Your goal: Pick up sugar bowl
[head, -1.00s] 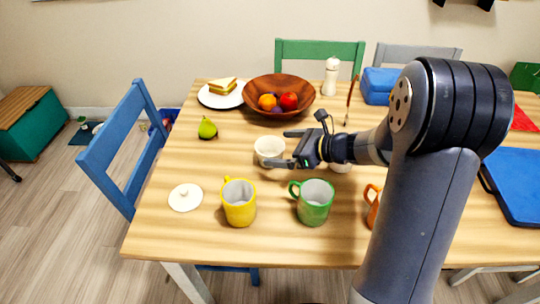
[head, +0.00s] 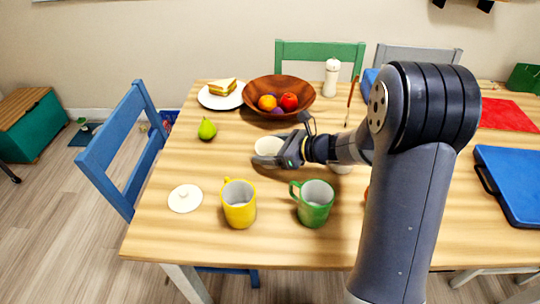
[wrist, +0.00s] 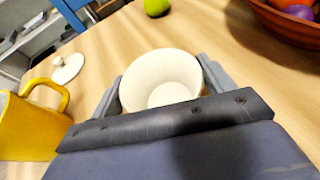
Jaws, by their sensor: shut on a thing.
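The sugar bowl (head: 267,148) is a small white open bowl on the wooden table, in the middle of the head view. My gripper (head: 270,151) reaches it from the right and is shut on it. In the wrist view the bowl (wrist: 162,80) sits upright between my two fingers (wrist: 160,86), one on each side, and it is empty inside as far as I see. A white lid with a knob (head: 185,198) lies apart on the table to the left; it also shows in the wrist view (wrist: 67,68). I cannot tell whether the bowl still touches the table.
A yellow mug (head: 239,204) and a green mug (head: 314,204) stand in front of the bowl. A brown fruit bowl (head: 253,92) and a sandwich plate (head: 207,101) are behind. A white shaker (head: 331,78) stands farther back.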

